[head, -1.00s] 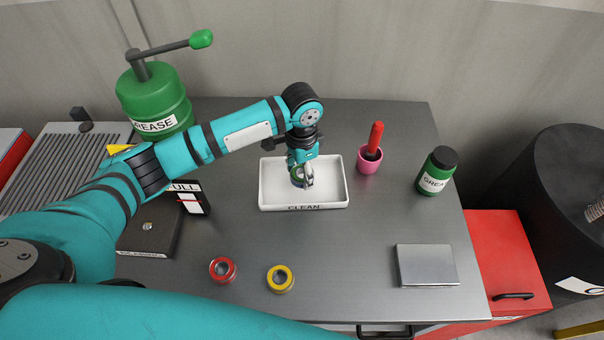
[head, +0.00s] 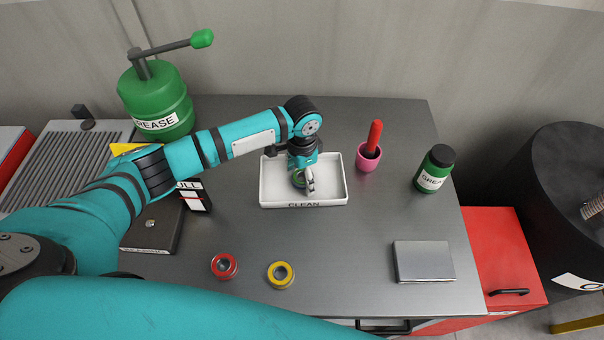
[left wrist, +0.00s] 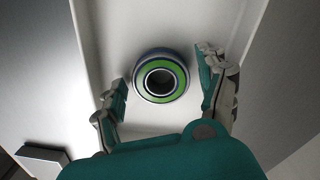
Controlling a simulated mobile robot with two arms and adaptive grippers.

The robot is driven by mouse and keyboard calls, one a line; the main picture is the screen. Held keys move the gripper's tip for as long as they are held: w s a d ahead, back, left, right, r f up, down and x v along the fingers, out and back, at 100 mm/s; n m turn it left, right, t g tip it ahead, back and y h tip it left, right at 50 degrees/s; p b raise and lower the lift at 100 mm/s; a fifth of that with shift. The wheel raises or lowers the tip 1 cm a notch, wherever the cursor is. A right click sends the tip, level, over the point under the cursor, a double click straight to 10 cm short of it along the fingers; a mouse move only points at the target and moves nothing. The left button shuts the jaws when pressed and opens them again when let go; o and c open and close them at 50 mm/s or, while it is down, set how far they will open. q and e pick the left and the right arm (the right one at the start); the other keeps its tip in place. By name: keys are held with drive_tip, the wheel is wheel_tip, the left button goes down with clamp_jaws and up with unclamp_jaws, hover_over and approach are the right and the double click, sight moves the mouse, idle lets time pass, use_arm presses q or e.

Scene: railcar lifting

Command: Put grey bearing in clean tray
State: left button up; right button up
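The clean tray (head: 334,199) is a white rectangular tray with a "CLEAN" label, on the middle of the table. A grey-rimmed bearing with a green ring face (head: 298,179) is inside it. In the left wrist view the bearing (left wrist: 161,76) lies flat on the white tray floor. My left gripper (head: 304,184) is over the tray, pointing down. In the left wrist view its fingers (left wrist: 163,75) are spread on either side of the bearing, with a gap on both sides. My right gripper is not in view.
A red bearing (head: 224,266) and a yellow bearing (head: 281,275) lie in front of the tray. A pink cup (head: 368,158) with a red handle and a green grease jar (head: 435,170) stand to the right. A metal block (head: 424,262) lies front right.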

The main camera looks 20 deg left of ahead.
sight(302, 177)
use_arm(q)
wheel_tip(302, 177, up, 12)
drive_tip(key=b, duration=0.1)
drive_tip(key=shift+r+b, duration=0.15)
drive_tip(key=shift+b, duration=0.25)
idle(0.6)
